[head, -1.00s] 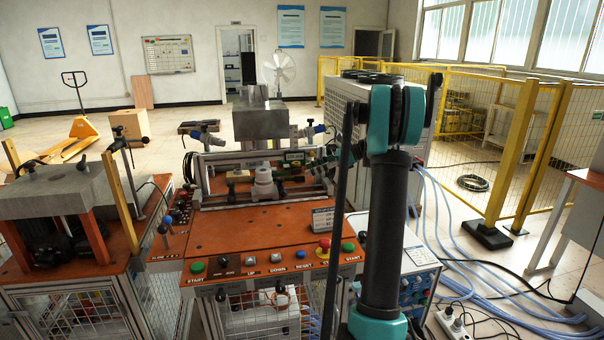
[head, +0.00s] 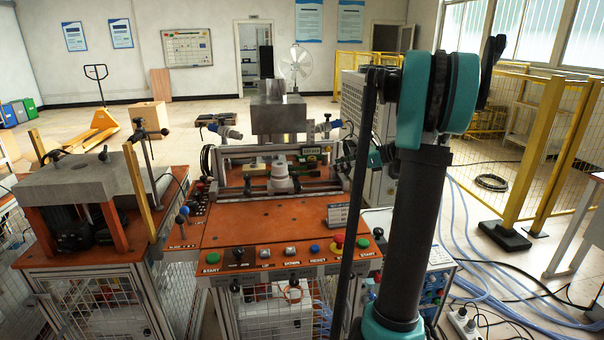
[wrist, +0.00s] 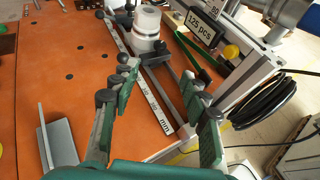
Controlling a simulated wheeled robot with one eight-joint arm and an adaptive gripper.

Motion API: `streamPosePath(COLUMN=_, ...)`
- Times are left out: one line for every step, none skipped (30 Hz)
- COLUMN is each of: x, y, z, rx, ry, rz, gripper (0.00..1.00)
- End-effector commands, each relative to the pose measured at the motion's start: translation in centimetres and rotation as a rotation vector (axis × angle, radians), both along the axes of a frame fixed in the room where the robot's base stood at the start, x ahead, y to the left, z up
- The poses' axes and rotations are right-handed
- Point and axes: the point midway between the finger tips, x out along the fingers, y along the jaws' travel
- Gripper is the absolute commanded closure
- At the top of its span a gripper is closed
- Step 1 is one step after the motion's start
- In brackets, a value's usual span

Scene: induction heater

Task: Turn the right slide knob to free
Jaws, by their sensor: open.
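My gripper (wrist: 160,78) is open and empty in the wrist view, above the right end of the slide rail. A metal ruler (wrist: 140,75) with dark round knobs runs between its fingers. A white cylinder (wrist: 147,27) stands past the fingertips. The levers do not show in the wrist view. My arm hides the machine's right side in the head view.
The orange tabletop (head: 265,222) is mostly clear. A button panel (head: 290,256) lines its front edge. A grey bracket (wrist: 54,142) stands beside my left finger. A counter display (wrist: 203,24), frame bars and a coiled black hose (wrist: 265,103) lie to the right.

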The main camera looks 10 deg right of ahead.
Motion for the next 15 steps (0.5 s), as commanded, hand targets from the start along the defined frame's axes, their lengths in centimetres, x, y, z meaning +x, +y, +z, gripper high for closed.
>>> streamPosePath(x=-0.5, y=0.0, z=0.1, rx=0.001, ry=0.000, rz=-0.021, gripper=0.54)
streamPosePath(x=-0.7, y=-0.1, z=0.1, rx=0.001, ry=0.000, rz=-0.030, gripper=0.54)
streamPosePath(x=-0.9, y=0.0, z=0.1, rx=0.002, ry=-0.001, rz=-0.039, gripper=0.54)
streamPosePath(x=-0.9, y=0.0, z=0.1, rx=0.002, ry=-0.001, rz=-0.043, gripper=0.54)
streamPosePath(x=-0.9, y=0.1, z=0.0, rx=0.001, ry=-0.001, rz=-0.045, gripper=0.54)
streamPosePath(x=-0.7, y=0.3, z=-0.1, rx=0.002, ry=-0.001, rz=-0.048, gripper=0.54)
streamPosePath(x=-0.6, y=0.4, z=-0.2, rx=0.002, ry=-0.001, rz=-0.048, gripper=0.54)
streamPosePath(x=-0.4, y=0.7, z=-0.3, rx=0.002, ry=-0.001, rz=-0.048, gripper=0.54)
streamPosePath(x=-0.1, y=1.1, z=-0.5, rx=0.001, ry=-0.002, rz=-0.046, gripper=0.54)
streamPosePath(x=0.1, y=1.5, z=-0.7, rx=0.002, ry=-0.001, rz=-0.044, gripper=0.54)
streamPosePath(x=0.4, y=1.8, z=-0.9, rx=0.002, ry=-0.001, rz=-0.043, gripper=0.54)
streamPosePath(x=0.8, y=2.4, z=-1.1, rx=0.002, ry=-0.001, rz=-0.044, gripper=0.54)
streamPosePath(x=1.2, y=2.8, z=-1.4, rx=0.002, ry=-0.001, rz=-0.043, gripper=0.54)
streamPosePath(x=1.5, y=3.3, z=-1.6, rx=0.002, ry=-0.001, rz=-0.043, gripper=0.54)
streamPosePath(x=1.9, y=3.8, z=-1.9, rx=0.001, ry=-0.002, rz=-0.043, gripper=0.54)
